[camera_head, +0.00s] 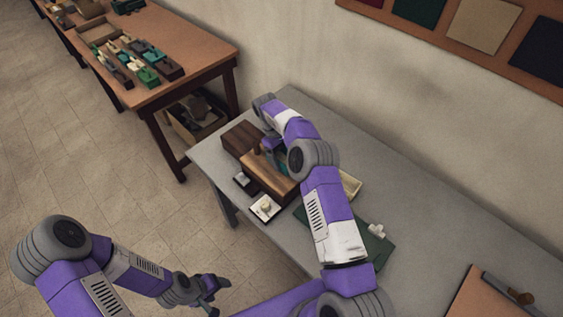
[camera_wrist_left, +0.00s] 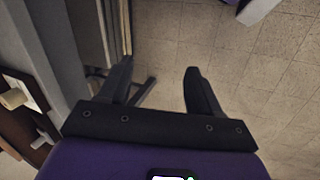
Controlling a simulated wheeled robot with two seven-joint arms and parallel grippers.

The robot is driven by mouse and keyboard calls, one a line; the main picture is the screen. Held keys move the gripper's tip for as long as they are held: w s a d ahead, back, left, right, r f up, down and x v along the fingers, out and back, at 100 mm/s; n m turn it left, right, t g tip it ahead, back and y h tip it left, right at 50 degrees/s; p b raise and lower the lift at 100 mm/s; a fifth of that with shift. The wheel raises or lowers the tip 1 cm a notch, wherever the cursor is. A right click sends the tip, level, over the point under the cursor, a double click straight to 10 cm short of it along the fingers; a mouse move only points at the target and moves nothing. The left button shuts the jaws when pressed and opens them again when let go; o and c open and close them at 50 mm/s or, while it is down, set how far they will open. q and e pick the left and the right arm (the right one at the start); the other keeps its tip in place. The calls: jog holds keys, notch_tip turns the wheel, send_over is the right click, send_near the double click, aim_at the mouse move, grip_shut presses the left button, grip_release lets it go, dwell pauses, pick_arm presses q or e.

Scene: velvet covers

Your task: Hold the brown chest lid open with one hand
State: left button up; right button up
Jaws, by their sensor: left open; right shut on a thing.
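The brown chest (camera_head: 268,178) stands on the grey table, partly covered by my right arm. A strip of teal shows behind its brown front panel. A darker brown part (camera_head: 240,138) stands at its left; I cannot tell how far the lid is raised. My right gripper (camera_head: 270,148) is at the chest's upper edge, shut on what looks like the lid; its fingertips are mostly hidden by my arm. My left gripper (camera_head: 212,292) is open and empty over the floor, in front of the table and apart from it. Its two spread fingers show in the left wrist view (camera_wrist_left: 158,85).
Small trays with pale knobs (camera_head: 264,208) sit before the chest. A green cloth (camera_head: 372,248) and a pale box (camera_head: 350,185) lie right of it. A wooden table (camera_head: 200,50) with several small items stands back left. Fabric samples (camera_head: 482,25) hang on the wall.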

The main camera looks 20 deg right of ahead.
pick_arm(q)
jog(key=shift+c, duration=0.4)
pick_arm(e)
jog(key=shift+w+d, duration=0.1)
pick_arm(q)
jog(key=w+d+n, duration=0.3)
jog(key=w+n, duration=0.2)
jog(key=w, duration=0.7)
jog(key=n+t+h, duration=0.2)
jog(key=n+h, duration=0.1)
jog(key=n, duration=1.2)
send_near(257, 146)
jog(key=f, duration=0.2)
jog(key=x, duration=0.6)
jog(key=w+x, duration=0.1)
jog(key=x, duration=0.3)
jog(key=shift+d+r, duration=0.1)
jog(key=shift+r, duration=0.2)
jog(key=shift+c, duration=0.2)
grip_shut()
